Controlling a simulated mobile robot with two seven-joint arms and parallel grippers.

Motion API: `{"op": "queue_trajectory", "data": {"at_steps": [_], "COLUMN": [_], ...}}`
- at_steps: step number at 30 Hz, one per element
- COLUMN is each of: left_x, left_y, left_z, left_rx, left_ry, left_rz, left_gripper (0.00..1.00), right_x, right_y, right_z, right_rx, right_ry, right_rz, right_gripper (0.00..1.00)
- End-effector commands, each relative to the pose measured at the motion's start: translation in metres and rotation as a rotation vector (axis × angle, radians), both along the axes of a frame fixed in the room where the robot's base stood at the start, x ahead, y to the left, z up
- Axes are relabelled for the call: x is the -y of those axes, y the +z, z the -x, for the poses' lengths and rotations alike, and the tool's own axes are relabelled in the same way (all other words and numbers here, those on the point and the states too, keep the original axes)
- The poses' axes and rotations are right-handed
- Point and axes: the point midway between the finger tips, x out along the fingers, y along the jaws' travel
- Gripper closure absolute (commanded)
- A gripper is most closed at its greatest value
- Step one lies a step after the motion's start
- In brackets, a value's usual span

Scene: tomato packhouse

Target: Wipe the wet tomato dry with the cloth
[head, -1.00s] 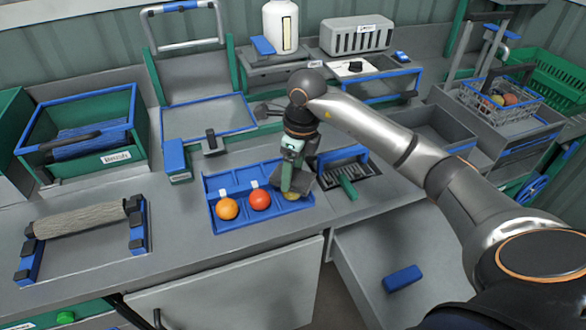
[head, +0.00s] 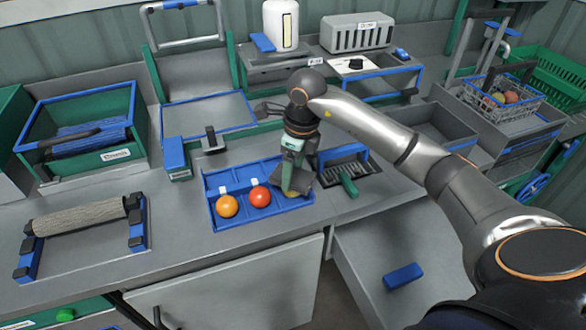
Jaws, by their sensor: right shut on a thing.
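A blue tray (head: 228,182) stands on the bench with an orange tomato (head: 227,206) and a red tomato (head: 260,197) in its left and middle compartments. My right gripper (head: 292,190) is low at the tray's right compartment, shut on a yellow tomato (head: 291,194), which is mostly hidden by the fingers. I cannot tell whether the tomato touches the tray, or which tomato is wet. Blue folded material, possibly the cloth (head: 88,138), lies in a green bin at the left. My left gripper is not in view.
A fabric-covered roller (head: 80,216) on blue stands is at the front left. A small rack with a green handle (head: 349,185) stands close to the right of the tray. A wire basket (head: 512,108) with fruit is at the back right. Bare bench lies between roller and tray.

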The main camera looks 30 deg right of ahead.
Motion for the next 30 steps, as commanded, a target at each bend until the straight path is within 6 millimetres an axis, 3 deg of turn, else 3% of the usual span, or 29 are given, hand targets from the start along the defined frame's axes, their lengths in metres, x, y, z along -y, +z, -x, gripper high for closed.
{"op": "queue_trajectory", "data": {"at_steps": [30], "left_x": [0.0], "left_y": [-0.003], "left_z": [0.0], "left_rx": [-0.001], "left_ry": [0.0], "left_rz": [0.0], "left_gripper": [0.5], "right_x": [-0.011], "right_y": [-0.005], "right_z": [-0.017], "right_rx": [-0.006], "right_ry": [-0.001], "right_rz": [0.002], "right_gripper": [0.73]}}
